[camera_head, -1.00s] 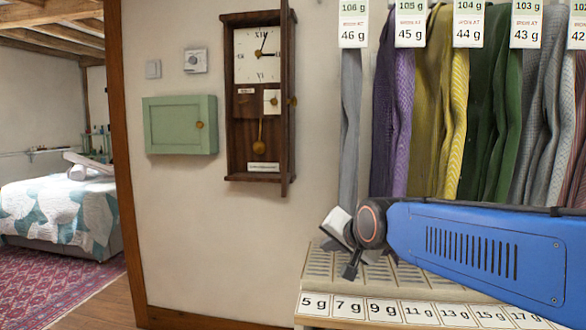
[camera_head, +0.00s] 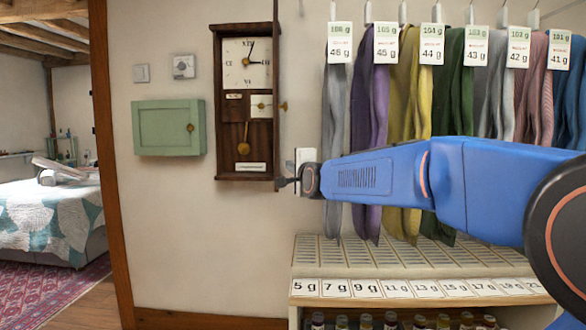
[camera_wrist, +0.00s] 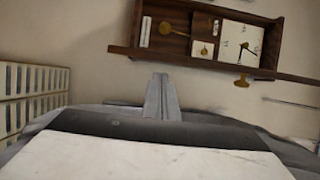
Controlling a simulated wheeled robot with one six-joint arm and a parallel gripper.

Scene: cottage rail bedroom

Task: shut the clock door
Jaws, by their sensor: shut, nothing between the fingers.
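The wall clock (camera_head: 225,130) is a dark wooden case with a white dial and a brass pendulum. Its door (camera_head: 276,80) stands open, seen nearly edge-on along the case's right side, with a brass knob (camera_head: 283,106). My gripper (camera_head: 280,183) is beside the clock's lower right corner, below the knob. Whether it touches the door is unclear. In the wrist view the clock (camera_wrist: 175,52) lies sideways across the top, with the knob (camera_wrist: 242,81) at right. My gripper (camera_wrist: 162,88) is shut and empty there, pointing toward the case.
A green wall cabinet (camera_head: 165,128) with a knob hangs left of the clock. Coloured hanks (camera_head: 410,110) with weight tags hang on the right, behind my arm. A shelf with numbered labels (camera_head: 400,289) stands below. The wall under the clock is clear.

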